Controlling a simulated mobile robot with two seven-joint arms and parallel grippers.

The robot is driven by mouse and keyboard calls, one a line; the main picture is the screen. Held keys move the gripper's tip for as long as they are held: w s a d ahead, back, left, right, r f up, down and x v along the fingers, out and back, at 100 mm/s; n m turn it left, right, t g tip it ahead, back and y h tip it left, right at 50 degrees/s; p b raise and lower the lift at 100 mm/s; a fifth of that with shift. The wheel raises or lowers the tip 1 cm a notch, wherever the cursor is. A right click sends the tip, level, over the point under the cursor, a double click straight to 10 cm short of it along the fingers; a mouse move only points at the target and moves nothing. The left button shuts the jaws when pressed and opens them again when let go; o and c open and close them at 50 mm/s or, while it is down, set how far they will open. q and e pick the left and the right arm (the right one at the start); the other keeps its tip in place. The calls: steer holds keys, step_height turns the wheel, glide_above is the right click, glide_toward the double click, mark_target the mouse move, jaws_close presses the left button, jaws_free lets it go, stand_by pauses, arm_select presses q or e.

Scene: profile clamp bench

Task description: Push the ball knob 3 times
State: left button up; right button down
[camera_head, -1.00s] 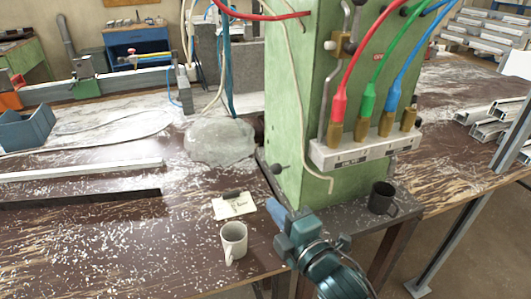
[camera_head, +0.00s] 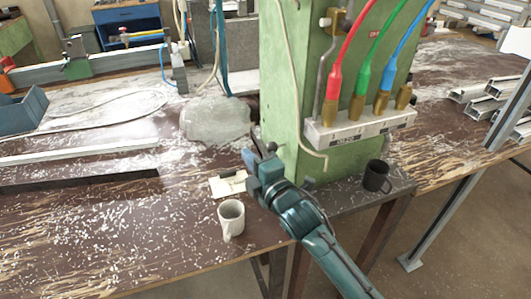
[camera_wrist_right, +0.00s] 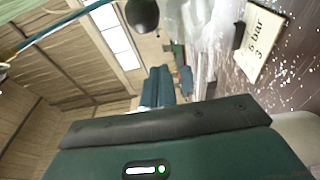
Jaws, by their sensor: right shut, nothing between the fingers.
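The ball knob (camera_head: 271,147) is a small dark ball on the lower left side of the green cabinet (camera_head: 285,100). It shows just above my right gripper in the head view. In the right wrist view the dark ball (camera_wrist_right: 142,14) is at the top edge, partly cut off. My right gripper (camera_head: 250,157) is shut and empty, close to the knob on its left side. I cannot tell whether it touches the knob. My left gripper is not in view.
A white mug (camera_head: 231,218) stands in front of my right gripper, and a paper note (camera_head: 229,184) lies left of it. A black mug (camera_head: 376,177) stands right of my arm. A clear plastic bag (camera_head: 214,120) lies behind. Coloured hoses hang on the cabinet.

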mark_target(276, 146)
steer(key=shift+w+d+p, duration=0.3)
steer(key=shift+w+d, duration=0.05)
steer(key=shift+d, duration=0.55)
steer(key=shift+w+d+p, duration=0.25)
steer(key=shift+w+d, duration=0.1)
steer(key=shift+d, duration=0.55)
